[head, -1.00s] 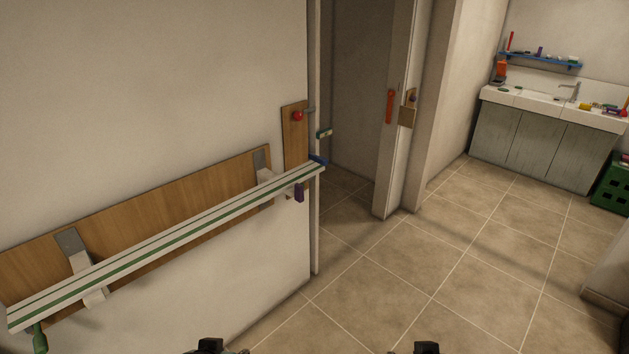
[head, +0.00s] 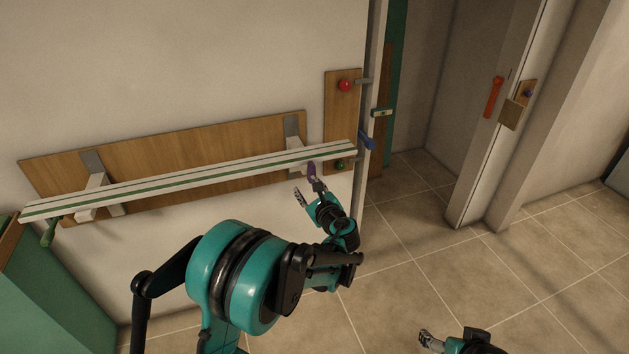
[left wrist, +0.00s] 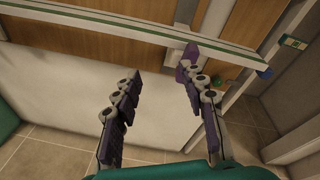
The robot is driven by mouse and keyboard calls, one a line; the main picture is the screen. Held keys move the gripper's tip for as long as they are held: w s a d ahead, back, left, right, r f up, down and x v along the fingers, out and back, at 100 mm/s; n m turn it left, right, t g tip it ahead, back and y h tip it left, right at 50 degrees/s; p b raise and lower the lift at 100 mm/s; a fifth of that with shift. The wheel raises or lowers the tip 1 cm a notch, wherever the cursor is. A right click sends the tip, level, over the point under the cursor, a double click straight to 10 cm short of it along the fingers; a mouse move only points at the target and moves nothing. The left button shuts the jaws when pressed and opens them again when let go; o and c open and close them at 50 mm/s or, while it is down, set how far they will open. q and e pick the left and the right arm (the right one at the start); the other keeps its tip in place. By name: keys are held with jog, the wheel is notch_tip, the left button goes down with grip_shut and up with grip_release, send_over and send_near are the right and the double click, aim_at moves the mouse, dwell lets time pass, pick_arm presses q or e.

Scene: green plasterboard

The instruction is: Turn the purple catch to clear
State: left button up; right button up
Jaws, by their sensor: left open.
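The purple catch (head: 312,171) hangs down below the right end of a white rail with green stripes (head: 200,182). My left gripper (head: 308,190) is open just below the catch, with nothing between its fingers. In the left wrist view the catch (left wrist: 191,50) is just beyond the tip of the right-hand finger, to the right of the gap of the open left gripper (left wrist: 160,76). I cannot tell whether finger and catch touch. My right gripper (head: 427,340) is at the bottom edge, partly cut off; its opening does not show clearly.
The rail sits on brackets before a wooden board (head: 215,150). A red knob (head: 345,85), a green knob (head: 340,166) and a blue lever (head: 367,142) are close by. A green handle (head: 48,232) hangs at the rail's left end. Tiled floor (head: 410,260) is free at right.

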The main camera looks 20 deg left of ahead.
aim_at(312, 172)
pick_arm(q)
jog(key=w+d+f+m+t, duration=0.2)
jog(key=w+d+f+m, duration=0.1)
jog(key=w+f+m, duration=0.15)
jog(key=b+x, duration=0.2)
jog(key=x, duration=0.5)
jog(key=shift+a+r+m+y, duration=0.2)
jog(key=shift+r+m+y, duration=0.25)
jog(key=shift+r, duration=0.2)
grip_shut()
